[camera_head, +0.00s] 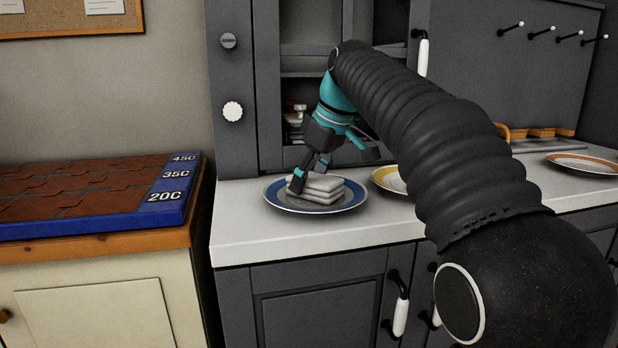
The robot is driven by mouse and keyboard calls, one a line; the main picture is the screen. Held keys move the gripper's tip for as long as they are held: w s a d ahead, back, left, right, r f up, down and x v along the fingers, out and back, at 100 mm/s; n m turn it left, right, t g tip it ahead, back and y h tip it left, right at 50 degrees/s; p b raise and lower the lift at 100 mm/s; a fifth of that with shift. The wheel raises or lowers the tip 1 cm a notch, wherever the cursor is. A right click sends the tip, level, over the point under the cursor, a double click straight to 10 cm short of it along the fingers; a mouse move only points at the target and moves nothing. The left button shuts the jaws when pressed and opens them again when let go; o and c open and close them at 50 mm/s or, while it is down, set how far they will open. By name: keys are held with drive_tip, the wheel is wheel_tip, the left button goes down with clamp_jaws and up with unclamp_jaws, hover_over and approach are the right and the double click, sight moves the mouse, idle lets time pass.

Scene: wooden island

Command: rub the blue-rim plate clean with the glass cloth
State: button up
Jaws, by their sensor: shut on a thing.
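The blue-rim plate (279,206) lies on the white counter near its left end. The glass cloth (320,189) is a folded pale grey-white pad lying over the middle of the plate. My gripper (309,181) reaches down from above, its fingers shut on the cloth at its left and back part. The cloth appears to touch the plate. The cloth hides the middle of the plate, so I cannot tell whether that part is dirty.
A yellow-rim plate (384,180) is partly hidden behind my arm. An orange-rim plate (584,164) lies farther right on the counter (240,240). A dark cabinet (235,90) stands behind. A blue-edged board with temperature marks (165,195) lies on the left unit.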

drive_tip(key=shift+s+a, duration=0.1)
drive_tip(key=shift+a, duration=0.3)
drive_tip(key=shift+r, duration=3.05)
drive_tip(key=shift+s, duration=0.1)
